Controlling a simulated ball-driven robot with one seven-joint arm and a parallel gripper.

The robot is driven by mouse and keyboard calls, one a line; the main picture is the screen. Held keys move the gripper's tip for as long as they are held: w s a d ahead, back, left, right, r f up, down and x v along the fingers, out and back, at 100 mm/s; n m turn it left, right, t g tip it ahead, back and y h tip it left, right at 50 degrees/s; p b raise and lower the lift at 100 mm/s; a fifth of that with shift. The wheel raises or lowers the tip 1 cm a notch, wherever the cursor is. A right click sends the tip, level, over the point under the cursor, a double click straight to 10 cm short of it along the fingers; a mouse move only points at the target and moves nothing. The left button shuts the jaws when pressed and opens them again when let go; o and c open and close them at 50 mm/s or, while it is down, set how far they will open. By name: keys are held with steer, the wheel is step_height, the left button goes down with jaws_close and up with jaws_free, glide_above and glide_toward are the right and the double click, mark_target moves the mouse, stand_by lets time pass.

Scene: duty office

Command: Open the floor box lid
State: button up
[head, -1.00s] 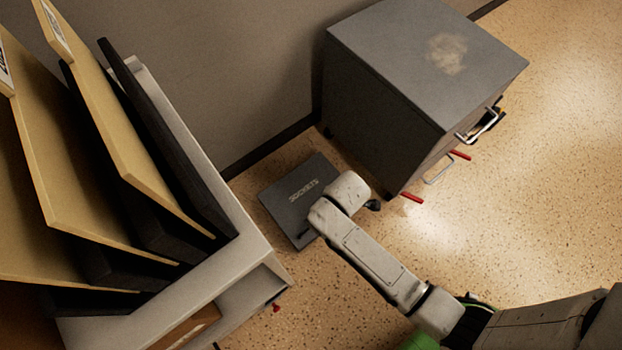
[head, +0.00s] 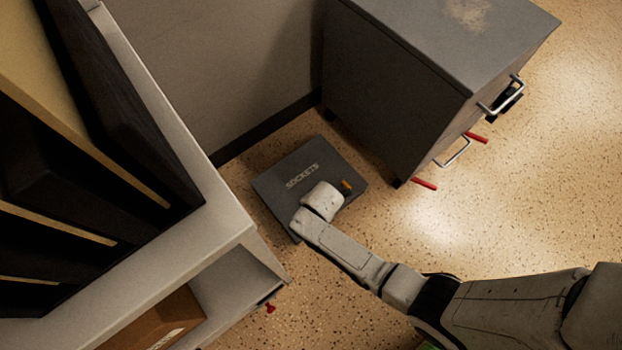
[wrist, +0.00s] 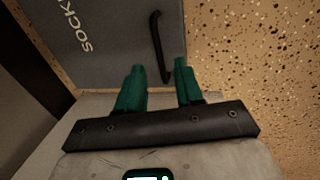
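The floor box lid (head: 290,196) is a dark grey square panel marked SOCKETS, lying shut and flat on the speckled floor between the wall and the cabinet. In the wrist view the lid (wrist: 115,30) fills the upper left, with a thin black bar handle (wrist: 158,45) near its right edge. My gripper (wrist: 160,66) has two green fingers that are apart, one on each side of the handle's lower end in the picture. Nothing shows between them but the handle; I cannot tell whether they touch it. In the head view my arm's end covers the lid's lower right part and hides the fingers.
A grey cabinet (head: 400,90) with metal handles and red parts stands just right of the lid. A pale shelf unit (head: 235,225) with upright dark and tan boards stands at left, a brown box (head: 160,322) in its lower opening. Open floor (head: 540,190) lies right.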

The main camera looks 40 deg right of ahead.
steer(key=shift+w+f+b, duration=0.2)
steer(key=shift+f+b, duration=0.25)
steer(key=shift+f, duration=0.5)
steer(key=shift+w+f+b, duration=0.15)
steer(key=shift+f+b, duration=0.25)
steer(key=shift+f, duration=0.5)
jaws_close()
